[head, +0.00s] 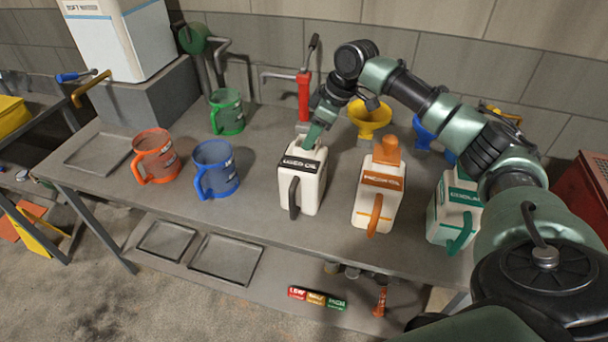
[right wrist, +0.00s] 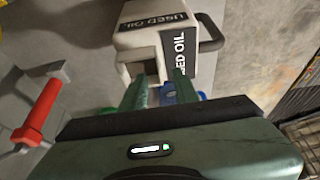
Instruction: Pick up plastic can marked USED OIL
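The white plastic can marked USED OIL (head: 301,190) stands upright on the workbench, with a black label and a dark handle facing me. It also shows in the right wrist view (right wrist: 146,41), with its lettering readable. My right gripper (head: 315,138) is at the top of this can. In the right wrist view its two green fingers (right wrist: 160,84) are apart, with a gap between them at the can's near end. Whether they touch the can is hard to tell. My left gripper is out of view.
An orange-labelled can (head: 377,197) and a green-labelled can (head: 455,215) stand to the right. Orange (head: 155,156), blue (head: 217,167) and green (head: 227,112) jugs stand left. A red pump (head: 304,95) and yellow funnel (head: 370,117) are behind. The bench front is clear.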

